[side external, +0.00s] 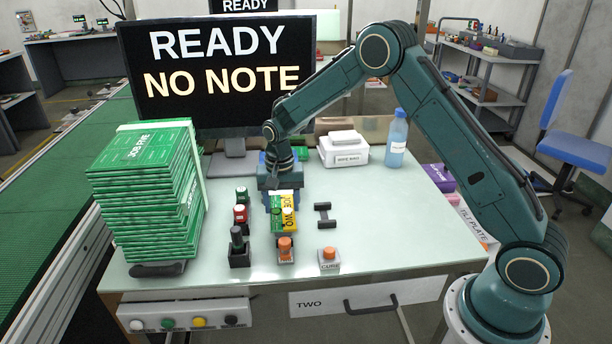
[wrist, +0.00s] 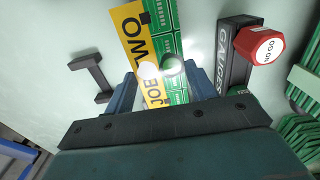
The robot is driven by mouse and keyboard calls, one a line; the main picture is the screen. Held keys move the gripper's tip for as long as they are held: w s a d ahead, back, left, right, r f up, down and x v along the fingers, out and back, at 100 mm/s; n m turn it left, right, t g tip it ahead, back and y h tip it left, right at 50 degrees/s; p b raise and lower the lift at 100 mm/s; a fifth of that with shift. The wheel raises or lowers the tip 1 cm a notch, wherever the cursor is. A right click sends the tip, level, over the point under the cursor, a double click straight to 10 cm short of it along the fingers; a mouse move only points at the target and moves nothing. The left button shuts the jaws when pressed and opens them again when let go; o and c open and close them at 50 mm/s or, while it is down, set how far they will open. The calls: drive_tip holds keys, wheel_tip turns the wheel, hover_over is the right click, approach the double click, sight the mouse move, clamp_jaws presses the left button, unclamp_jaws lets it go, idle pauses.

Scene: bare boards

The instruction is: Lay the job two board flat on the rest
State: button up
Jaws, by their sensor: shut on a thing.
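The job two board (side external: 284,213) is green with a yellow label reading JOB TWO. It also shows in the wrist view (wrist: 143,45), between the blue fingers of my gripper (wrist: 161,88). In the side view my gripper (side external: 281,198) points down and is shut on the board over the light table. I cannot tell whether the board touches the tabletop. A small black H-shaped piece, which looks like the rest (side external: 323,215), stands just right of the board with nothing on it. It also shows left of the board in the wrist view (wrist: 92,79).
A tall stack of green boards (side external: 147,195) stands at left. Green and red gauges (side external: 240,213), a dark-handled tool (side external: 237,247) and orange-topped items (side external: 329,258) stand near the board. A white box (side external: 343,152) and a bottle (side external: 396,138) stand behind; the right tabletop is clear.

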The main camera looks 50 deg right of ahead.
drive_tip(key=shift+f, duration=0.4)
idle(0.4)
drive_tip(key=o, duration=1.1)
drive_tip(key=shift+r, duration=0.15)
wheel_tip(320, 180, up, 14)
drive_tip(key=shift+f, duration=0.25)
drive_tip(key=shift+r, duration=0.1)
drive_tip(key=shift+r, duration=6.85)
drive_tip(key=shift+s, duration=0.1)
